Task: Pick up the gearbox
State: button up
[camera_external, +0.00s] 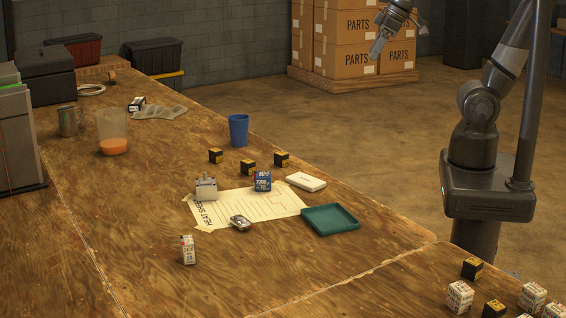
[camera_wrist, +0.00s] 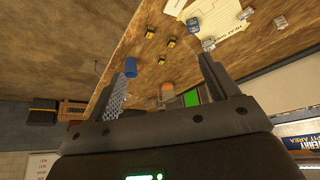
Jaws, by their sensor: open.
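My gripper (camera_external: 378,48) is raised at the top of the external view, in front of the stacked cartons and well away from the bench. In the wrist view my gripper (camera_wrist: 162,68) shows two spread fingers with nothing held between them. A small silver metallic part (camera_external: 240,222) lies on the lower edge of the paper sheet (camera_external: 265,207). A grey boxy part (camera_external: 205,188) with small posts on top stands at the sheet's upper left. Either may be the gearbox; I cannot tell which. The grey part also shows in the wrist view (camera_wrist: 208,43).
A blue-white box (camera_external: 262,181), white case (camera_external: 306,181), teal tray (camera_external: 330,219), several black-yellow boxes (camera_external: 248,167) and a blue cup (camera_external: 238,130) are nearby. A white-red box (camera_external: 188,250) stands in front. The bench's lower middle is clear.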

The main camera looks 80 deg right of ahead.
jog(key=w+a+f+n, duration=0.1)
jog(key=w+a, duration=0.3)
jog(key=w, duration=1)
jog(key=n+g+y, duration=0.1)
jog(key=n, duration=0.2)
send_over(205, 180)
jog(key=s+d, duration=0.2)
jog(key=s, duration=0.2)
notch_tip(205, 180, down, 24)
jog(key=shift+y, duration=0.3)
jog(key=x, duration=1.1)
jog(key=shift+d+f, duration=0.1)
jog(key=c, duration=1.3)
jog(key=shift+c, duration=0.7)
